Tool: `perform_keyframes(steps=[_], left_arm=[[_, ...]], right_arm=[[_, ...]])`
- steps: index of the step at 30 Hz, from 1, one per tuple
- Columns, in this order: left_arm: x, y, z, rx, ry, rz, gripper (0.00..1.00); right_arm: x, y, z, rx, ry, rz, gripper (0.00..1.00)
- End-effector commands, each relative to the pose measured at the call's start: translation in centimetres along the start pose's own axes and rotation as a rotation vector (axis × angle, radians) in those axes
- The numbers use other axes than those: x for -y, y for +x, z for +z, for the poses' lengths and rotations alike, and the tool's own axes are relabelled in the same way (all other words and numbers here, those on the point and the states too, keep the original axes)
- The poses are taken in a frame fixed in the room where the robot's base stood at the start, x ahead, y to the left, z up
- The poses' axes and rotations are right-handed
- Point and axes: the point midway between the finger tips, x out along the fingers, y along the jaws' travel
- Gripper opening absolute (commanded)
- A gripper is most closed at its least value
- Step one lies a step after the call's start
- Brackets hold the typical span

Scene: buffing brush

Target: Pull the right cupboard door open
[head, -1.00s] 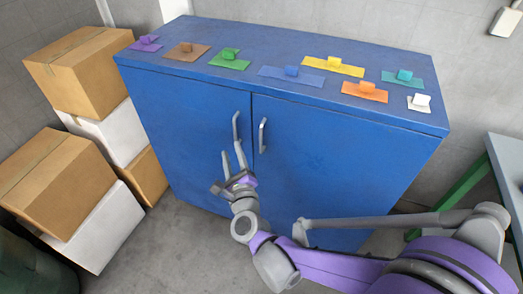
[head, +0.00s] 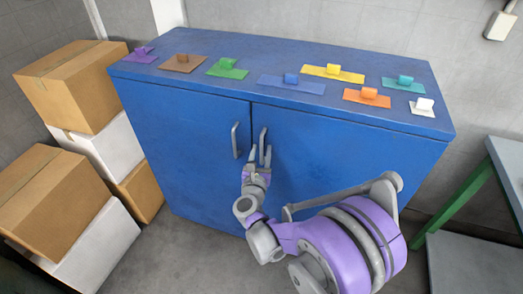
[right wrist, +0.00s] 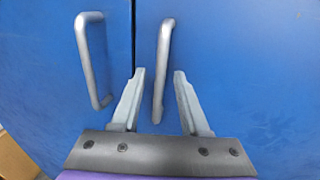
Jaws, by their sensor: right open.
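The blue cupboard (head: 190,120) has two closed doors, each with a grey upright bar handle near the middle seam. The right door (head: 330,150) carries the right handle (head: 262,138). The left handle (head: 235,140) is beside it. My right gripper (head: 260,152) is open in front of the lower part of the right handle. In the right wrist view the right handle (right wrist: 163,60) appears between the two spread fingers (right wrist: 158,74), nearer the left finger. I cannot tell whether either finger touches it. The left handle (right wrist: 93,60) lies outside the fingers. My left gripper is not in view.
Several coloured blocks on flat pads, including a yellow one (head: 333,69), stand on the cupboard top. Stacked boxes (head: 75,85) stand to the left. A green-legged table (head: 505,160) stands to the right. Some floor in front is clear.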

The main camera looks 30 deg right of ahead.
Motion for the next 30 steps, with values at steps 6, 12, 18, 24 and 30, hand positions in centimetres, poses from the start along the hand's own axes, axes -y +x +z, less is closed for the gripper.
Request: perform_keyframes(steps=[6, 12, 18, 24, 30], left_arm=[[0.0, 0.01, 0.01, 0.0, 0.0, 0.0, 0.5], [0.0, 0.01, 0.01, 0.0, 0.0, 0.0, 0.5], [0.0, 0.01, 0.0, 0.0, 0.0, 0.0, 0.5], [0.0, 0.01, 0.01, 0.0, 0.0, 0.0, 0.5], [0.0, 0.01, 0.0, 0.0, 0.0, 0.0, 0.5]], right_arm=[[0.02, 0.86, 0.01, 0.0, 0.0, 0.0, 0.45], [0.01, 0.82, 0.01, 0.0, 0.0, 0.001, 0.41], [0.0, 0.8, 0.01, 0.0, 0.0, 0.001, 0.05], [0.01, 0.79, 0.01, 0.0, -0.001, 0.001, 0.0], [0.01, 0.79, 0.01, 0.0, -0.001, 0.001, 0.0]])
